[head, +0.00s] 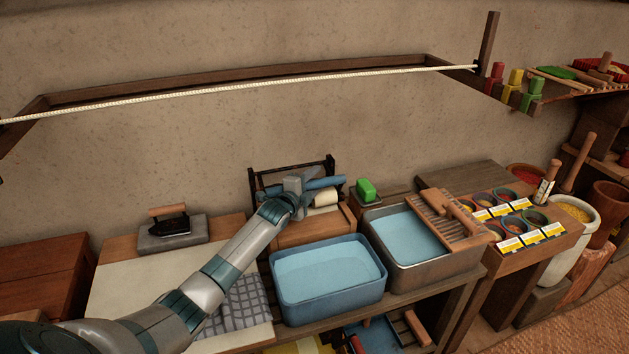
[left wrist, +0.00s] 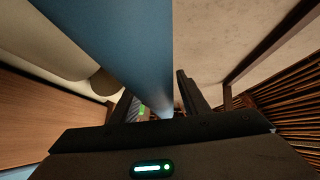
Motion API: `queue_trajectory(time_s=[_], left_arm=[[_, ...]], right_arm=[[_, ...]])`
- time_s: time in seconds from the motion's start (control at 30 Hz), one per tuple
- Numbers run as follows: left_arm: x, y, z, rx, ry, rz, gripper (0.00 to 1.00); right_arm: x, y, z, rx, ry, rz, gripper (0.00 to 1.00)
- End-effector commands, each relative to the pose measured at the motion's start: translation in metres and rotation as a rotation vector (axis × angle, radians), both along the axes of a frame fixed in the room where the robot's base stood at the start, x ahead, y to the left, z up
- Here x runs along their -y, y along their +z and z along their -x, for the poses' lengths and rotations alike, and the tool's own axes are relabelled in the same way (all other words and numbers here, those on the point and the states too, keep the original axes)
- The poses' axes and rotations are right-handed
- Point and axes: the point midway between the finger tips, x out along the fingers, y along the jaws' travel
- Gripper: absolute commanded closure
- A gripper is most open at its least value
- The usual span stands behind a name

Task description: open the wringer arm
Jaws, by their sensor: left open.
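The wringer stands against the back wall in the head view, with a dark frame (head: 331,166), a blue bar (head: 333,182) across it and a cream roller (head: 326,198) below. My left gripper (head: 308,184) is at the wringer's middle, partly hidden by my own wrist. In the left wrist view, the blue bar (left wrist: 120,35) runs large between the two open fingers of the gripper (left wrist: 157,100). The cream roller (left wrist: 45,50) shows beside it. I cannot tell whether either finger touches the bar. My right gripper is not in view.
A blue basin (head: 328,303) and a metal tub (head: 428,274) of water stand in front and to the right. A green block (head: 367,189) sits right of the wringer. An iron (head: 170,222) rests at left. A rope (head: 240,88) hangs above.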

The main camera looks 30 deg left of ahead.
Motion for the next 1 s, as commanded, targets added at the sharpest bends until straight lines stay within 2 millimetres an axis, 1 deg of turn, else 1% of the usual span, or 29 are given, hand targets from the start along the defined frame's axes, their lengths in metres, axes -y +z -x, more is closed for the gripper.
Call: queue_trajectory(time_s=[0.3,0.47,0.5,0.67,1.0], left_arm=[[0.0002,0.0001,-0.0011,0.001,0.000,0.000,0.58],[0.0001,0.0001,-0.0010,0.001,0.000,0.000,0.97],[0.0001,0.0001,-0.0010,0.001,0.000,0.000,1.00],[0.0000,0.0006,-0.0011,-0.001,0.000,0.001,1.00],[-0.0013,0.0078,-0.0035,-0.018,0.000,0.024,1.00]], right_arm=[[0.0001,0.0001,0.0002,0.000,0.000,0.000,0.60],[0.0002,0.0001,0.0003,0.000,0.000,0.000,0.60],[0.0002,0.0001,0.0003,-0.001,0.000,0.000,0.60],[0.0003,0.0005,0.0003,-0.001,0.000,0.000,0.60],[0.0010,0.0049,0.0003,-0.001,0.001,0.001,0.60]])
